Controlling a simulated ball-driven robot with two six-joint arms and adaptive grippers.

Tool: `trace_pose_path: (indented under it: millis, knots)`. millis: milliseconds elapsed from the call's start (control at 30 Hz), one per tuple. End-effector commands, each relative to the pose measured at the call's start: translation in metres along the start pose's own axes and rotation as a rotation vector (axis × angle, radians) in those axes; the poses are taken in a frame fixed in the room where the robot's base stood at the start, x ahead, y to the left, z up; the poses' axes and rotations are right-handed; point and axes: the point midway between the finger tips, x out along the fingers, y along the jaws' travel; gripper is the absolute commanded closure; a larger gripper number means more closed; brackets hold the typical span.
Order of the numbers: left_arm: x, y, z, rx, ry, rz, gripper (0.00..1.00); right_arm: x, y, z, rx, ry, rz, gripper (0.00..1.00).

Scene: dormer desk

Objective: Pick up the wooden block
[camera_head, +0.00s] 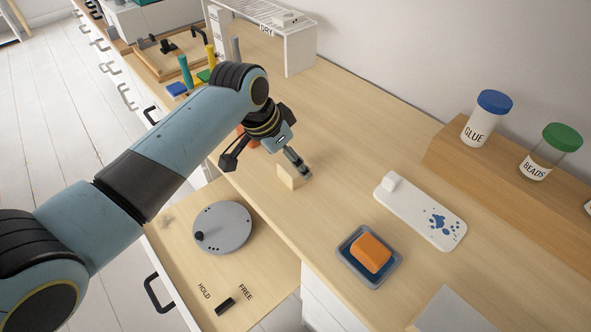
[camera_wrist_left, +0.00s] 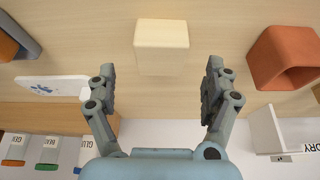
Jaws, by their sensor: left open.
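The pale wooden block (camera_head: 287,178) stands on the desk in the head view, beside a fingertip of my left gripper and partly hidden by it. In the left wrist view the block (camera_wrist_left: 162,47) lies ahead of the fingers, centred in the gap between them. My left gripper (camera_head: 268,162) is open and empty, pointing down near the block. Its two spread fingers also show in the left wrist view (camera_wrist_left: 158,80), apart from the block in the picture. My right gripper is not seen.
A hollow orange-brown piece (camera_wrist_left: 255,62) stands beside the block. An orange sponge (camera_head: 371,253) sits in a blue tray (camera_head: 346,268). Jars stand on a wooden ledge (camera_head: 480,165). A drawer top carries a grey disc (camera_head: 222,226).

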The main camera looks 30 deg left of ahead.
Motion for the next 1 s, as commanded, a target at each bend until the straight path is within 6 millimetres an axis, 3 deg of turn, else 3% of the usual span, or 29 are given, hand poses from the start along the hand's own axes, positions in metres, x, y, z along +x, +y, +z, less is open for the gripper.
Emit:
trace_pose_path:
  millis: [233,533,1000]
  knots:
    - [0.039,-0.001,0.001,0.000,-0.002,0.001,0.15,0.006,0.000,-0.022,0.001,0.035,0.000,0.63]
    - [0.045,-0.001,0.000,0.000,-0.001,0.000,0.15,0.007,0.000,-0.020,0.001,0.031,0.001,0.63]
    - [0.045,-0.001,0.001,0.000,-0.001,0.000,0.76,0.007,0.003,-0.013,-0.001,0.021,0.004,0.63]
